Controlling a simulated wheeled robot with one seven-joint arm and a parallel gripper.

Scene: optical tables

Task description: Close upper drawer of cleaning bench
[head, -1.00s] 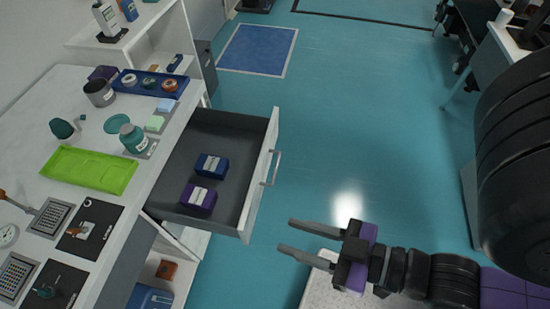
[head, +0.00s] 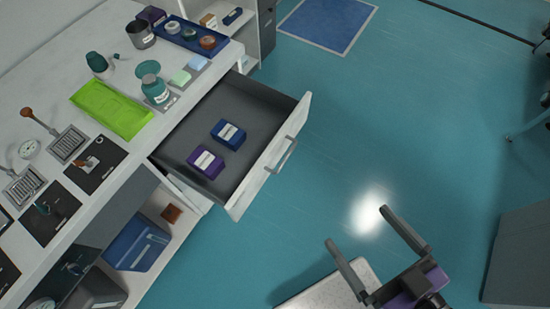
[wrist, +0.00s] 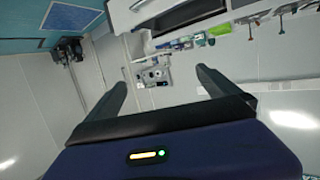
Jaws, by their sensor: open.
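The upper drawer (head: 186,152) of the cleaning bench (head: 145,152) is pulled out, with its white front (head: 262,172) standing away from the bench. A bar handle (head: 281,155) is on that front. A blue box (head: 229,134) and a purple box (head: 206,162) lie inside the drawer. My gripper (head: 366,236) is open and empty, to the right of and below the drawer front, apart from the handle. In the wrist view the two fingers (wrist: 163,88) are spread with nothing between them. A drawer front with a bar handle (wrist: 138,6) shows at the top there.
The benchtop holds a green tray (head: 112,109), a blue tray (head: 188,34) and several bottles and small instruments. Open shelves below hold a blue bin (head: 136,243). The teal floor (head: 430,130) right of the drawer is clear. A grey cabinet (head: 518,255) stands at the far right.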

